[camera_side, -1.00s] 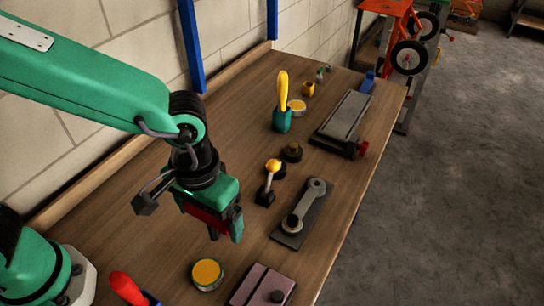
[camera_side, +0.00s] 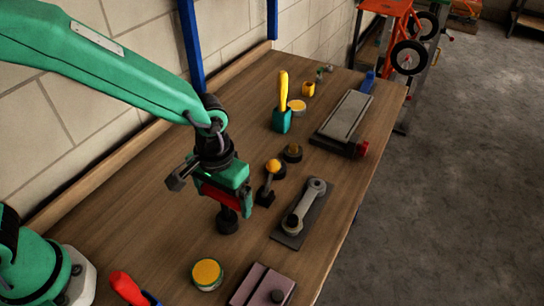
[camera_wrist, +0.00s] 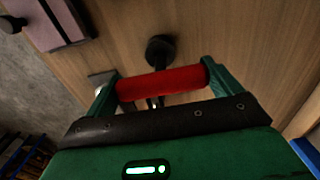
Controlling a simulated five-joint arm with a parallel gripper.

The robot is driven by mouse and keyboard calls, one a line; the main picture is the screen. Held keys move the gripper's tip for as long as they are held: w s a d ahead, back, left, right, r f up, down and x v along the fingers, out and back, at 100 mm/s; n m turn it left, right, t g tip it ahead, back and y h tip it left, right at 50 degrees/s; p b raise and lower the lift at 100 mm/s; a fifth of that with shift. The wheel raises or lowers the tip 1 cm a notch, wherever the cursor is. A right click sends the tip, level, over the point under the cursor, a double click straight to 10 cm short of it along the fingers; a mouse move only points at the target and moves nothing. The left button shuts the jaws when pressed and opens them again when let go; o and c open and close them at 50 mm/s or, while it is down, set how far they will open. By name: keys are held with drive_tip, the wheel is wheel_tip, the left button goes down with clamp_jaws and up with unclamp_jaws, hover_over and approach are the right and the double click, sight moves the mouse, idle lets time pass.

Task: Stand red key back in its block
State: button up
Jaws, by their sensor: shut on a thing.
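The red key (camera_wrist: 165,82) lies crosswise between the two green fingers of my gripper (camera_wrist: 160,78) in the wrist view, and the gripper is shut on it. In the side view its red part (camera_side: 215,194) shows under my gripper (camera_side: 221,196), above the left part of the bench. A dark round piece (camera_side: 227,221) shows just below the gripper; it also shows beyond the red bar in the wrist view (camera_wrist: 159,48). I take it for the block, but cannot tell whether the key touches it. The key's lower end is mostly hidden.
A black stand with an orange knob (camera_side: 273,166) and a grey plate with a lever (camera_side: 303,210) are close on the right. A yellow-topped tin (camera_side: 207,273), a mauve box (camera_side: 262,286) and a red-handled tool (camera_side: 127,287) lie in front. Bench (camera_side: 150,200) on the left is clear.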

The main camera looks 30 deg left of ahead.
sight(227, 217)
drive_tip(key=shift+f, duration=1.4)
drive_tip(key=shift+f, duration=0.15)
drive_tip(key=o, duration=1.1)
drive_tip(key=shift+d+r, duration=0.1)
drive_tip(key=shift+r, duration=3.8)
